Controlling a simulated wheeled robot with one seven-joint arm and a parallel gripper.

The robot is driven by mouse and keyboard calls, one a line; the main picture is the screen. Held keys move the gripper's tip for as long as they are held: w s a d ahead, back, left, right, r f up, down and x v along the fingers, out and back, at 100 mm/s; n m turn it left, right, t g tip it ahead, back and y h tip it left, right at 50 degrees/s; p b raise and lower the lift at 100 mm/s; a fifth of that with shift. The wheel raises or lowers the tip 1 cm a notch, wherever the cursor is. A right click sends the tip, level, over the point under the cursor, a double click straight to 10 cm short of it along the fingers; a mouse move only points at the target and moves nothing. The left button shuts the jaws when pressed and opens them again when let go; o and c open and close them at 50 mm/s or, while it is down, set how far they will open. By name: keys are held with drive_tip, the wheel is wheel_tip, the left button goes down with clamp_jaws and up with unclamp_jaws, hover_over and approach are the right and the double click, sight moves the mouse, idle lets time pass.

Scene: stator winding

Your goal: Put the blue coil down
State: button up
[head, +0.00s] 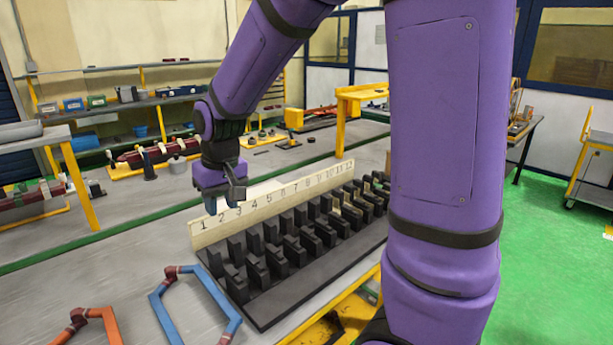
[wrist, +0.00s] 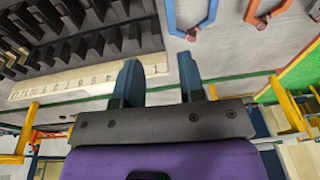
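The blue coil (head: 163,314), an open angular loop with reddish-brown ends, lies on the grey table at the front, left of the slotted black block. The wrist view shows the blue coil (wrist: 171,15) at the top, beyond my fingers. My gripper (head: 225,207) is above the table near the "1" end of the numbered strip, apart from the coil. In the wrist view my gripper's two fingers (wrist: 160,82) are spread with nothing between them. The slotted black block (head: 305,296) has rows of upright teeth and a pale strip (head: 196,234) numbered from 1 behind it.
An orange coil (head: 109,322) lies on the table left of the blue coil, cut off by the frame's edge. A yellow stand (head: 341,121) and a work table with red parts (head: 160,150) stand farther back. The table around the blue coil is clear.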

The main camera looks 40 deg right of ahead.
drive_tip(key=s+d+r+t, duration=0.1)
drive_tip(key=s+d+r, duration=0.1)
drive_tip(key=s+r, duration=0.4)
drive_tip(key=s+d+r+t, duration=0.2)
drive_tip(key=s+r, duration=0.4)
drive_tip(key=s, duration=1)
